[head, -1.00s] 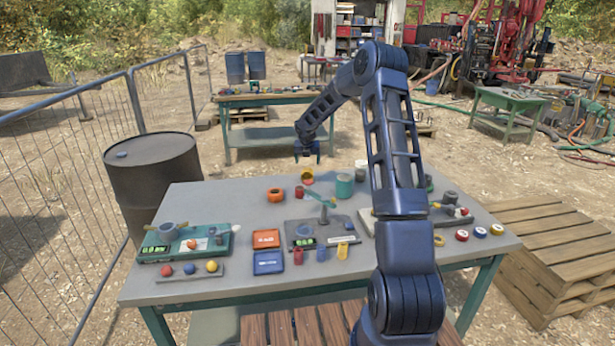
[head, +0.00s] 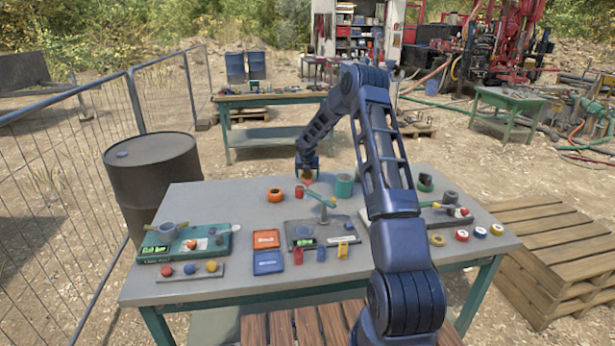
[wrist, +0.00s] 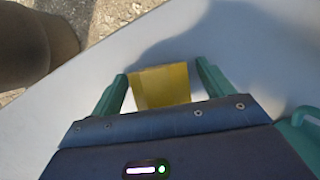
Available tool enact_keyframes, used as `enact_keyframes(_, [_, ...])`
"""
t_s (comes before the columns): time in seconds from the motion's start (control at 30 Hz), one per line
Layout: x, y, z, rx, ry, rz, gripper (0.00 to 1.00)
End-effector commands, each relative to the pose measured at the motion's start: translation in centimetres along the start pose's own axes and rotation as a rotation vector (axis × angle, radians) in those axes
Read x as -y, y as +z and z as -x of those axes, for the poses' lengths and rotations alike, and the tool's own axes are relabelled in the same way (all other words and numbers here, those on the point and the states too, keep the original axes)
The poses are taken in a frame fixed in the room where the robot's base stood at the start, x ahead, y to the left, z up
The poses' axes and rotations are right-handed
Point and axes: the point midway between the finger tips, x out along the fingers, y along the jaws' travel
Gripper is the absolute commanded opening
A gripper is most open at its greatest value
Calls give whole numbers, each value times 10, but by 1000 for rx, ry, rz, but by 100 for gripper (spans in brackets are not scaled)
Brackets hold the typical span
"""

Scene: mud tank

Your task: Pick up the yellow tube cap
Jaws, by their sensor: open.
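The yellow tube cap (wrist: 163,86) stands on the grey table between the two green fingers of my gripper (wrist: 160,76) in the wrist view. The fingers are open, with a small gap visible on either side of it. In the head view my gripper (head: 307,172) is low over the far edge of the table and mostly hides the cap. Whether a finger touches the cap cannot be told.
A red cylinder (head: 299,191), an orange ring (head: 274,195) and a teal cup (head: 344,185) stand near my gripper on the table (head: 200,205). A green lever fixture (head: 321,198) is in front. A dark barrel (head: 155,190) stands left of the table.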

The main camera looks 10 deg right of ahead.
Motion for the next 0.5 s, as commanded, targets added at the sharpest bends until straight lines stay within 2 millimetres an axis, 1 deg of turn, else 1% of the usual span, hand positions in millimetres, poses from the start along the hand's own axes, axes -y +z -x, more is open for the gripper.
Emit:
enact_keyframes(0.17, [0, 0, 0, 1, 0, 0, 80])
enact_keyframes(0.27, [0, 0, 0, 1, 0, 0, 62])
enact_keyframes(0.3, [0, 0, 0, 1, 0, 0, 54])
enact_keyframes(0.37, [0, 0, 0, 1, 0, 0, 43])
enact_keyframes(0.4, [0, 0, 0, 1, 0, 0, 35])
enact_keyframes(0.43, [0, 0, 0, 1, 0, 0, 32])
enact_keyframes(0.5, [0, 0, 0, 1, 0, 0, 32])
